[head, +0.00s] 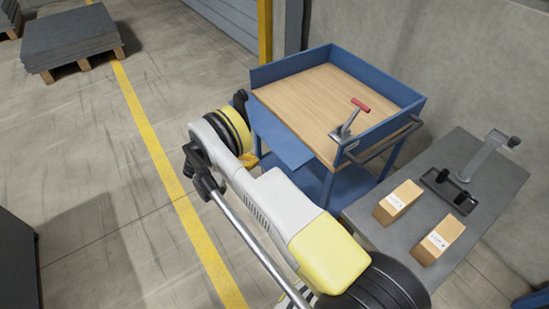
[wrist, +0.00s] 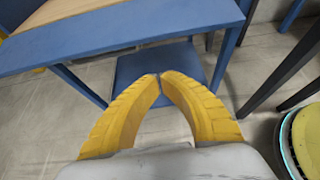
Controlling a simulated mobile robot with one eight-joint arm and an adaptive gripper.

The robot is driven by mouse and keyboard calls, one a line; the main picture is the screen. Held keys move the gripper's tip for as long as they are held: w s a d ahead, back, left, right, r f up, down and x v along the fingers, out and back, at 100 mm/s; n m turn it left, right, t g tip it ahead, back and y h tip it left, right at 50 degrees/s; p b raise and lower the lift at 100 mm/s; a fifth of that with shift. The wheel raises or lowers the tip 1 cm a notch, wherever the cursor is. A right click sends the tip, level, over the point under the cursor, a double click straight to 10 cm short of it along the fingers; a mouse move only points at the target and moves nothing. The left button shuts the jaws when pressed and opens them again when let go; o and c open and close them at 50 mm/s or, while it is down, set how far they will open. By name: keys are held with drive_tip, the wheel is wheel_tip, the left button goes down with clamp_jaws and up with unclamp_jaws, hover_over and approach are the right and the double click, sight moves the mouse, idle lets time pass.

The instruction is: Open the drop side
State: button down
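The blue trolley (head: 395,110) has a wooden deck (head: 305,100) with raised blue walls at its back and right. On the side facing my arm, a blue panel (head: 283,143) hangs down below the deck edge, and no wall stands above the deck there. A blue band (wrist: 120,38) along the deck edge shows in the wrist view. A clamp with a red handle (head: 360,104) stands on the deck near the right corner. My gripper (wrist: 160,77) is shut, its yellow fingertips together with nothing between them, in front of the trolley's lower shelf (wrist: 140,65).
A grey table (head: 375,220) at the right holds two cardboard boxes (head: 398,201) (head: 437,240) and a black tray with a grey stand (head: 487,155). A loaded pallet (head: 70,40) is at far left. The floor left of the trolley is clear.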

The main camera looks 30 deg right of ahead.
drive_tip(key=b+x, duration=0.3)
drive_tip(key=x, duration=0.6)
drive_tip(key=r, duration=0.4)
drive_tip(key=shift+a+b, duration=0.25)
drive_tip(key=shift+b, duration=0.15)
